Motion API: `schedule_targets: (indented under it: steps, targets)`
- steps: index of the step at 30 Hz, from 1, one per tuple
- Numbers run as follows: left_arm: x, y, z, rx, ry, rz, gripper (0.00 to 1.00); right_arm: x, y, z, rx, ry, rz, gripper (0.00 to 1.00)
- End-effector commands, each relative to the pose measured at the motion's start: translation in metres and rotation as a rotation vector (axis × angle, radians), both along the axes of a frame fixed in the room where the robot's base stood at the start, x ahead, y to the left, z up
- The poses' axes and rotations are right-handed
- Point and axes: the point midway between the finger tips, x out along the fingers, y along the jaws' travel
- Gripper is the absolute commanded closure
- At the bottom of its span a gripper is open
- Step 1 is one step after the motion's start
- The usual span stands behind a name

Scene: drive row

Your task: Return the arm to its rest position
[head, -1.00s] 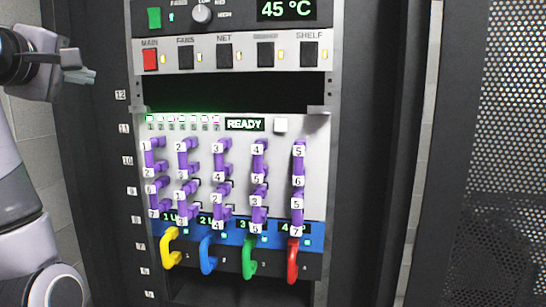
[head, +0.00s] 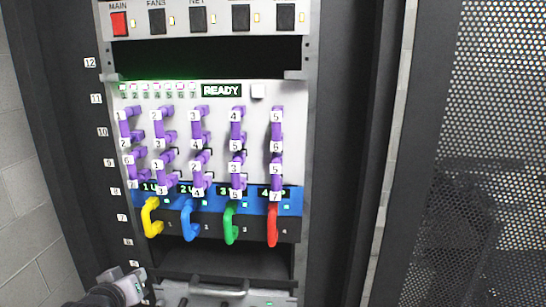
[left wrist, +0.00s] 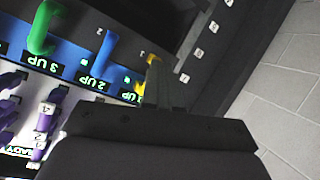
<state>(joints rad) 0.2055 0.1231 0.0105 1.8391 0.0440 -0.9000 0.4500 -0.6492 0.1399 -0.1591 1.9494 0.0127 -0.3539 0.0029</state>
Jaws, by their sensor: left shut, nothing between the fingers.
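My left gripper (head: 132,286) shows at the lower left of the head view, in front of the rack's lower left part. It is shut and empty. In the left wrist view its closed fingers (left wrist: 154,72) point up the picture. The yellow handle (left wrist: 152,60) shows just beyond the tips there; I cannot tell the gap between them from that view. In the head view the yellow handle (head: 151,217) is well above the gripper, and they are apart. My right gripper is in neither view.
The rack panel has purple cables (head: 237,130) and a READY display (head: 221,90). Blue (head: 189,222), green (head: 230,224) and red (head: 272,226) handles stand in a row below. A grey unit with a bar handle (head: 218,291) is lower. A perforated door (head: 470,150) is at right.

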Motion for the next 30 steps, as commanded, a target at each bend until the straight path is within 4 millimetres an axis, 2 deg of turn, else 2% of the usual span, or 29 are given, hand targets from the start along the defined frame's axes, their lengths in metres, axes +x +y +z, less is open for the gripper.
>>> schedule_targets:
  steps: [1, 6, 8, 12, 15, 18, 22, 25, 30]
  targets:
    - [-0.016, -0.006, -0.026, 0.034, 0.027, -0.029, 1.0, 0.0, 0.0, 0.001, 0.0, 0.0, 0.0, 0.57]
    - [-0.069, -0.026, -0.092, 0.139, 0.082, -0.131, 1.0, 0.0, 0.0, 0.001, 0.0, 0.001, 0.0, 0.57]
    - [-0.09, -0.034, -0.112, 0.172, 0.099, -0.17, 1.0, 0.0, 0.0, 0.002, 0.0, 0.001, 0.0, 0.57]
    - [-0.145, -0.053, -0.154, 0.236, 0.137, -0.26, 1.0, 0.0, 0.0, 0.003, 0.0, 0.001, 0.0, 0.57]
    - [-0.186, -0.066, -0.176, 0.272, 0.158, -0.323, 1.0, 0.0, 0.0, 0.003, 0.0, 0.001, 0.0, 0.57]
    - [-0.221, -0.076, -0.192, 0.3, 0.173, -0.373, 1.0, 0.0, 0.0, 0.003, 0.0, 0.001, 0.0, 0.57]
    - [-0.252, -0.086, -0.202, 0.321, 0.183, -0.418, 1.0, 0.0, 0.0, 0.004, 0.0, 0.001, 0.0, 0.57]
    - [-0.264, -0.089, -0.205, 0.329, 0.186, -0.434, 1.0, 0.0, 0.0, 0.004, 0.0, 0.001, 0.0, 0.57]
    - [-0.267, -0.09, -0.206, 0.333, 0.186, -0.441, 1.0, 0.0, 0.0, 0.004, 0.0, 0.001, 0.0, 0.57]
